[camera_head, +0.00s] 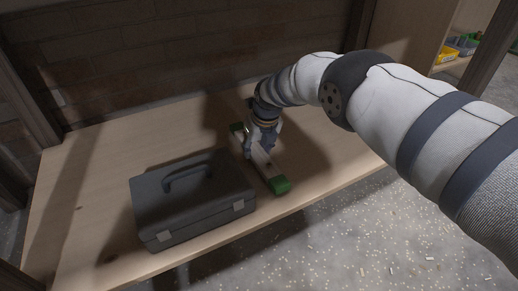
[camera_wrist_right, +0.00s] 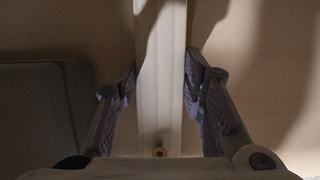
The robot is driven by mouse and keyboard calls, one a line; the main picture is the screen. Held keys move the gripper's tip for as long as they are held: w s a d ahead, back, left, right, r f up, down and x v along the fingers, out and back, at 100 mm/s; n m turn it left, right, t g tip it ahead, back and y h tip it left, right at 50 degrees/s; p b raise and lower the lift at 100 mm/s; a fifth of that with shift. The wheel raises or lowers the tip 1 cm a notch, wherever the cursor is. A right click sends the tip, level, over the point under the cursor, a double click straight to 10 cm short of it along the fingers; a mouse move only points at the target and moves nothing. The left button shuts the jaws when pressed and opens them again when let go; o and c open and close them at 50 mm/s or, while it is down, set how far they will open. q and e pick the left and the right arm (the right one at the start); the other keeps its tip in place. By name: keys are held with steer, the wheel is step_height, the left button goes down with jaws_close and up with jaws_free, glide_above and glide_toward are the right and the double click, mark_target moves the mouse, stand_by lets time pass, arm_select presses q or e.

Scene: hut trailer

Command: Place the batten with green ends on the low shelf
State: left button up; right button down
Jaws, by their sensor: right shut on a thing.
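The batten (camera_head: 268,169) has a pale body and green ends. It lies along the wooden low shelf (camera_head: 85,160), one green end towards the front edge and the other towards the back wall. I cannot tell whether it rests on the board or hangs just above it. My right gripper (camera_head: 259,148) reaches down over the batten's middle and is shut on it. In the right wrist view the batten (camera_wrist_right: 160,65) runs between the two fingers; its green ends are out of that view. My left gripper is not in view.
A dark grey toolbox (camera_head: 190,205) stands on the shelf just left of the batten; its edge shows in the right wrist view (camera_wrist_right: 45,110). A brick wall (camera_head: 160,60) closes the back. Yellow and blue bins (camera_head: 460,46) sit on another shelf at upper right. The board's far left is clear.

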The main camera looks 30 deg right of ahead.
mark_target(261, 156)
steer(key=shift+f, duration=0.55)
steer(key=c, duration=1)
jaws_free()
steer(key=shift+c, duration=0.2)
steer(key=p+v, duration=0.4)
steer(key=v, duration=0.4)
steer(key=shift+w+r, duration=0.1)
steer(key=shift+r, duration=0.3)
steer(key=shift+f, duration=0.1)
